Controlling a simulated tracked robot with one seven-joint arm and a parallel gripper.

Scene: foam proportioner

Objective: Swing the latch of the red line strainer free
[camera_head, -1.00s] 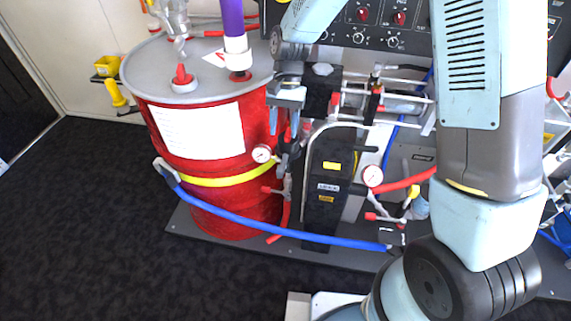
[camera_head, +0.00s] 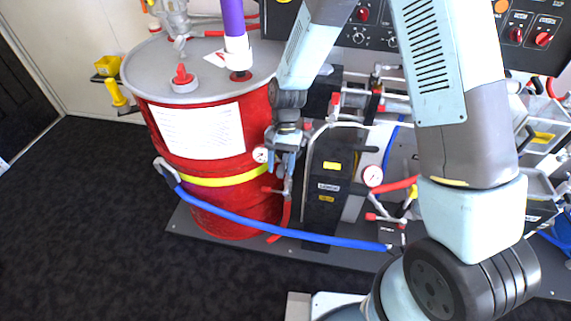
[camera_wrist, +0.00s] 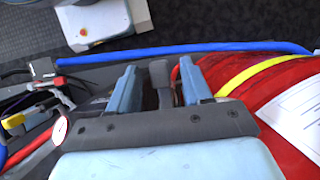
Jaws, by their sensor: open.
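My gripper (camera_head: 284,163) is beside the red drum's right side, pointing down at the fittings. In the wrist view my gripper (camera_wrist: 160,88) is open, with a blue finger on each side. A grey upright piece (camera_wrist: 161,78) stands between the fingers, with gaps showing beside it; I cannot tell whether it is the latch. In the head view a grey fitting with a red handle (camera_head: 272,190) and a red hose (camera_head: 286,215) sit just below the gripper. The strainer itself is not clearly made out, being largely hidden by my gripper.
The red drum (camera_head: 205,215) with a yellow band stands close at left. A blue hose (camera_head: 250,225) crosses low in front. A black cabinet (camera_head: 325,190), a gauge (camera_head: 372,176) and pipework crowd the right. Open carpet (camera_head: 80,200) lies at the left.

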